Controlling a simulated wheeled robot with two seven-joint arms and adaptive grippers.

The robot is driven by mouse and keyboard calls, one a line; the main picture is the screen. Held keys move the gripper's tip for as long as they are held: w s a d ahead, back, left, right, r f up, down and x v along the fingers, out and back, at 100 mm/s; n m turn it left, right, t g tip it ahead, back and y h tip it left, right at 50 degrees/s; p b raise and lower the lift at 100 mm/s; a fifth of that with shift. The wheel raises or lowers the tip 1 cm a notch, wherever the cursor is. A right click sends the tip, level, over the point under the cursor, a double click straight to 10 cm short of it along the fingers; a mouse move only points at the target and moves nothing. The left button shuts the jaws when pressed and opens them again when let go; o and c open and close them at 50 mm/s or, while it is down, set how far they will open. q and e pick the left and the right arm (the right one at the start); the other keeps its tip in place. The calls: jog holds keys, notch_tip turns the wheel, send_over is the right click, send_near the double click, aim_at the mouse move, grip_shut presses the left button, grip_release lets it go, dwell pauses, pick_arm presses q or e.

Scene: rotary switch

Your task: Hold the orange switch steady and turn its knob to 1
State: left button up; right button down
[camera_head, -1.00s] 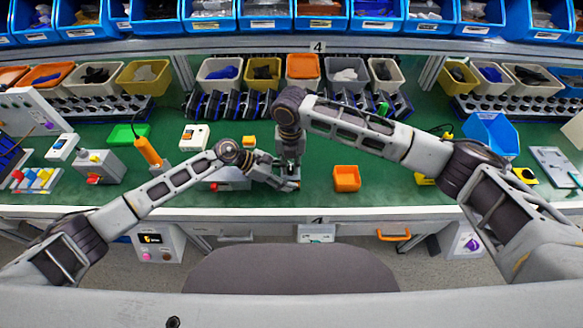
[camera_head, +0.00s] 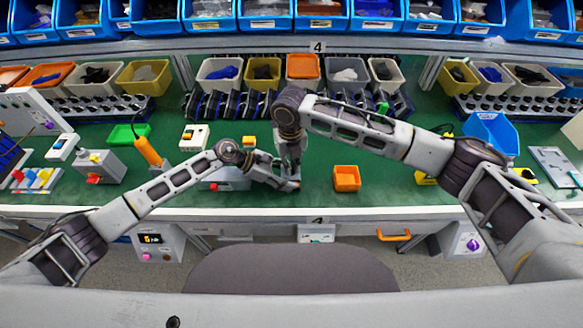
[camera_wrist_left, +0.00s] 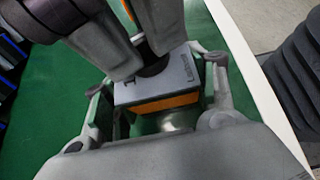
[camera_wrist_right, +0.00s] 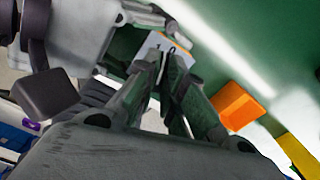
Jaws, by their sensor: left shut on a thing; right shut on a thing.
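The orange switch (camera_wrist_left: 165,103) has a grey top plate with dark markings and an orange body. In the left wrist view it sits between the fingers of my left gripper (camera_wrist_left: 158,112), which is shut on its sides. My right gripper (camera_wrist_left: 150,62) comes down from above onto the dark knob (camera_wrist_left: 153,66) and is shut on it. In the right wrist view the right gripper's fingertips (camera_wrist_right: 168,62) meet at the plate, where a "1" and a "0" show beside them; the knob is mostly hidden there. In the head view both grippers (camera_head: 291,182) meet near the table's front edge and hide the switch.
A small orange bin (camera_head: 347,178) stands just right of the grippers. A grey box with a red part (camera_head: 226,182) lies to their left, partly behind my left arm. Green table (camera_head: 320,150) is bare around the bin. Several bins line the back.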

jog(key=shift+n, duration=2.5)
jog(key=c, duration=1.5)
grip_release()
jog(key=shift+r, duration=0.15)
jog(key=shift+r, duration=2.35)
pick_arm(q)
jog(key=o, duration=1.1)
jog(key=shift+a+r, duration=0.1)
jog(key=shift+a, duration=0.05)
